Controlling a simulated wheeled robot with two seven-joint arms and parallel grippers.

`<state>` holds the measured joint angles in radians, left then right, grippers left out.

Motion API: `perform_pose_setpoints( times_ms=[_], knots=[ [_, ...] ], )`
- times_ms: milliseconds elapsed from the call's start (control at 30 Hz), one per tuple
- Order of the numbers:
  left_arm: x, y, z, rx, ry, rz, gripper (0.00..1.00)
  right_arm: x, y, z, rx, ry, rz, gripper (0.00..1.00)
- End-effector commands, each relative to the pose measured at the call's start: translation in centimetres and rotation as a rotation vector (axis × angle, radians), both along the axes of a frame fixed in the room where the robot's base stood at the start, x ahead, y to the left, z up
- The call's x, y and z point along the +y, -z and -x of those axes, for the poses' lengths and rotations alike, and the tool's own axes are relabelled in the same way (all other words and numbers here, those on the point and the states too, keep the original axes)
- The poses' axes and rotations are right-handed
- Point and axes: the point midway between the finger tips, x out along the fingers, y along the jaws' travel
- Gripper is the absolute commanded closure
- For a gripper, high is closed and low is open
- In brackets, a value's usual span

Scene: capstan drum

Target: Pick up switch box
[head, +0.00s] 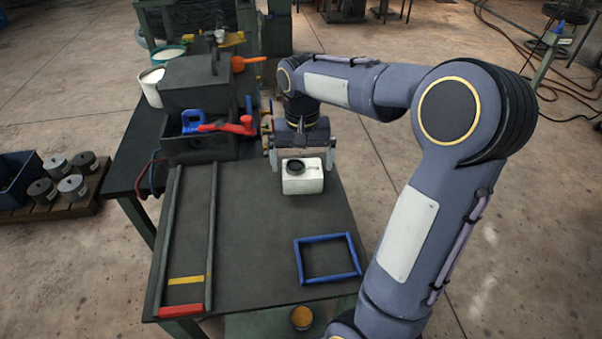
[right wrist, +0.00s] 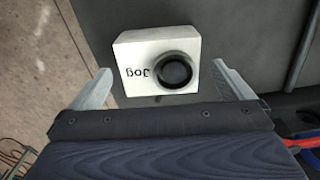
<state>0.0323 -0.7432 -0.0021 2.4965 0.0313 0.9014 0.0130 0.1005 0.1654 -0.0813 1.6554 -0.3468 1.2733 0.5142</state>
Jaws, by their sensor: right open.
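The switch box (head: 303,182) is a small white box with a round black button on top, standing on the dark table top (head: 265,230). In the right wrist view the switch box (right wrist: 135,53) shows the word "Jog" beside the black button. My right gripper (head: 301,165) is open at the box's far side. In the right wrist view my right gripper (right wrist: 163,80) has one finger to each side of the box, with gaps visible, so it does not grip it. My left gripper is not in view.
A blue square frame (head: 327,259) lies on the table in front of the box. Two long rails (head: 211,235) run along the left side. A dark machine block (head: 195,85) with red and blue handles stands at the back left. The table between rails and box is clear.

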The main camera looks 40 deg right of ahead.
Motion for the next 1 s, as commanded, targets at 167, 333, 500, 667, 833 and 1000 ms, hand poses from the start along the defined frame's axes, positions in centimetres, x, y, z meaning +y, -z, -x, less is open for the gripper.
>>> perform_pose_setpoints(
  times_ms=[167,333,500,667,833,1000],
  knots=[
    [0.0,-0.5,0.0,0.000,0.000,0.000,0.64,-0.1,2.7,0.1,0.004,0.000,-0.001,0.00],
    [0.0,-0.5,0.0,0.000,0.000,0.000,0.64,-0.1,3.5,0.0,0.001,0.000,-0.001,0.00],
    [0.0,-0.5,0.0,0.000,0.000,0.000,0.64,-0.1,3.5,0.0,0.000,-0.001,0.000,0.01],
    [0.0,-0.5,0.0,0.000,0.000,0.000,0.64,-0.1,3.5,0.0,0.000,-0.001,0.000,0.22],
    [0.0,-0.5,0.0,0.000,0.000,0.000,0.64,-0.1,3.4,0.0,0.000,-0.001,0.000,0.44],
    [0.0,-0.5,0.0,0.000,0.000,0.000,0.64,-0.1,3.3,0.0,-0.002,-0.001,0.000,0.58]
  ],
)
